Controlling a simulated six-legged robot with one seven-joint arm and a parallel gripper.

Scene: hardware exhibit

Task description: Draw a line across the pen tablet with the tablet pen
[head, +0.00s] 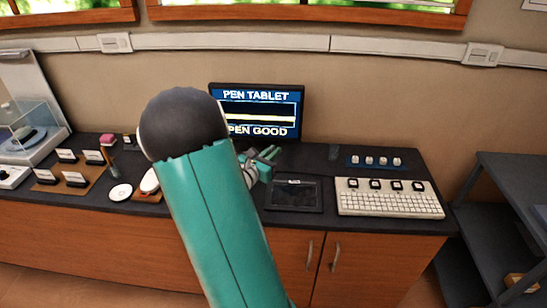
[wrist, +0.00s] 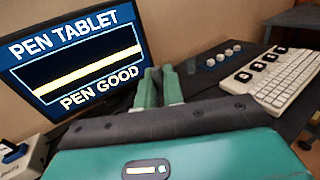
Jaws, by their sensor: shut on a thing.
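The pen tablet (head: 293,195) is a dark flat slab on the counter in front of the monitor, with a small white mark near its top edge. The monitor (head: 257,112) reads "PEN TABLET" and "PEN GOOD", with a pale yellow band across its dark panel; it also shows in the wrist view (wrist: 75,58). My gripper (head: 270,154) is behind and left of the tablet, in front of the monitor. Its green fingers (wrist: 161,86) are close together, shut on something.
A white keyboard (head: 390,200) lies right of the tablet, with several knobs on a blue strip (head: 375,161) behind it. Small labelled items and a white disc (head: 120,192) lie to the left. A dark shelf (head: 505,215) stands at the far right.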

